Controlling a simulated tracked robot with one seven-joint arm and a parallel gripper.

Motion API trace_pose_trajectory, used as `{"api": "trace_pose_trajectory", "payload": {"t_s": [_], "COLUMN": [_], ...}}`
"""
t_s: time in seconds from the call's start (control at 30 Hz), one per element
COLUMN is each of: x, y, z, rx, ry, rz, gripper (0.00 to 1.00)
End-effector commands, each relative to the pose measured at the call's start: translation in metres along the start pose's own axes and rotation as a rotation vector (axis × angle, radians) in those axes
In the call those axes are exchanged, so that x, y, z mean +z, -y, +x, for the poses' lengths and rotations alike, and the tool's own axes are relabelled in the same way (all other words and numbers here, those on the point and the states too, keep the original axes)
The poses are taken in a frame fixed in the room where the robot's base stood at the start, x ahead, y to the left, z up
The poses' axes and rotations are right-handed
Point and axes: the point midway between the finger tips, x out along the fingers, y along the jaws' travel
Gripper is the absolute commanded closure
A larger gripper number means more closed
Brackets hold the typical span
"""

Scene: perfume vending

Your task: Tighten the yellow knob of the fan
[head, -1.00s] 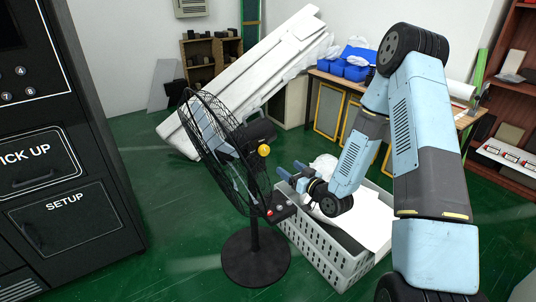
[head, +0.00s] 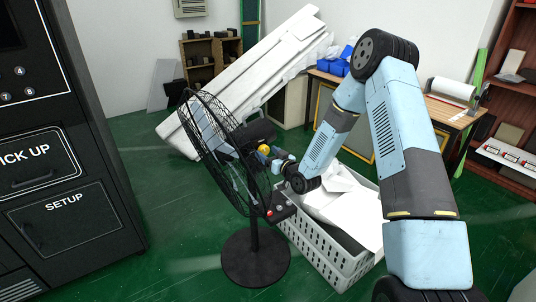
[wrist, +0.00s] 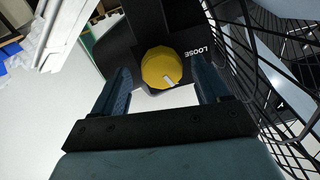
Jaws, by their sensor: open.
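The black fan (head: 222,150) stands upright on a round base on the green floor, left of my arm. Its yellow knob (head: 263,149) sits on the right side of the motor housing. My gripper (wrist: 165,85) is open, with one finger to each side of the knob in this view. I cannot tell if the fingers touch it. In the head view my gripper (head: 270,154) is at the knob and partly hides it.
A grey crate (head: 318,245) with white sheets stands right of the fan base. The fan's wire cage (wrist: 255,70) is close to the right finger. A black vending machine (head: 65,150) stands at the left. A wooden desk (head: 440,113) is behind my arm.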

Motion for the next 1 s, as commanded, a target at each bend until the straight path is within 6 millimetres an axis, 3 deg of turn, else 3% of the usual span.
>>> {"api": "trace_pose_trajectory", "payload": {"t_s": [0.4, 1.0], "x": [0.0001, 0.0001], "y": [0.0007, 0.0001], "z": [0.0068, 0.0065], "rx": [-0.001, 0.0], "ry": [0.001, 0.0], "rz": [0.0, 0.0], "gripper": [0.26, 0.8]}}
